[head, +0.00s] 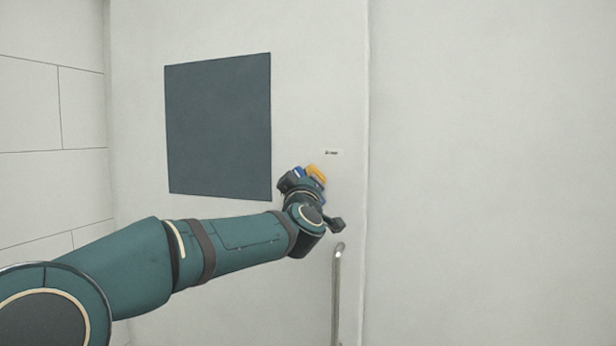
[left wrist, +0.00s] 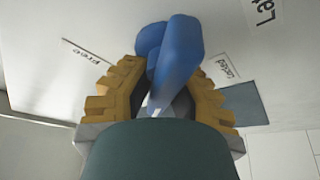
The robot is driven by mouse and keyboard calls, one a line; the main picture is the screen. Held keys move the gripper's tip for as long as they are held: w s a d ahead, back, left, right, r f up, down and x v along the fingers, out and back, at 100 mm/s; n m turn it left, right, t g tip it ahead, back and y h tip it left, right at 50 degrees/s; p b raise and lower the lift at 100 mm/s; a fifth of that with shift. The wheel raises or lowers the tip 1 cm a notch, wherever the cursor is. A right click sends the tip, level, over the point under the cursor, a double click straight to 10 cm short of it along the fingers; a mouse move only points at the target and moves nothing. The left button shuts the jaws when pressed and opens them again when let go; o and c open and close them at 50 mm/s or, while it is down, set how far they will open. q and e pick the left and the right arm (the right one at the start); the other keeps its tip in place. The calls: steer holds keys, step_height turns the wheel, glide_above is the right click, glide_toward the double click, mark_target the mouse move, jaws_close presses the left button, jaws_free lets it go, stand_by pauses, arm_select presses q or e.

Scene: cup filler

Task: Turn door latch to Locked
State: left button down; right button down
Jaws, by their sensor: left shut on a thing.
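The blue door latch (left wrist: 178,55) shows in the left wrist view, between the two yellow-padded fingers of my left gripper (left wrist: 162,88). The fingers are shut on it from both sides. The "Free" label (left wrist: 88,50) is left of the latch and the "Locked" label (left wrist: 228,68) is right of it, close to the right finger. The latch lies between the labels; which one it is set to I cannot tell. In the head view my left gripper (head: 312,178) is at the door (head: 215,225), with a little blue beside its orange finger. The wrist hides most of the latch there.
A dark panel (head: 218,125) is on the door left of my gripper. A vertical metal handle (head: 338,295) stands out below my wrist. A small label (head: 332,153) is just above the gripper. The wall to the right (head: 490,170) is bare.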

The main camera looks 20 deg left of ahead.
arm_select(q)
steer(key=n, duration=0.2)
steer(key=n+g+y+p, duration=0.1)
steer(key=n, duration=0.1)
steer(key=n+g+p, duration=0.1)
steer(key=n, duration=0.1)
steer(key=shift+a+f+n+y, duration=0.2)
steer(key=shift+a+n+y, duration=0.1)
steer(key=shift+n, duration=0.1)
steer(key=shift+a+f+n+g+p, duration=0.1)
steer(key=shift+f+n+g+p, duration=0.15)
steer(key=shift+n+g+p, duration=0.6)
steer(key=shift+f+n+g+p, duration=0.2)
steer(key=shift+n+p, duration=0.3)
steer(key=shift+n, duration=0.75)
steer(key=shift+f, duration=0.1)
steer(key=c, duration=0.9)
jaws_free()
steer(key=shift+w, duration=0.1)
steer(key=shift+c, duration=0.2)
steer(key=shift+s+d, duration=0.2)
steer(key=shift+s, duration=0.3)
steer(key=v, duration=1.1)
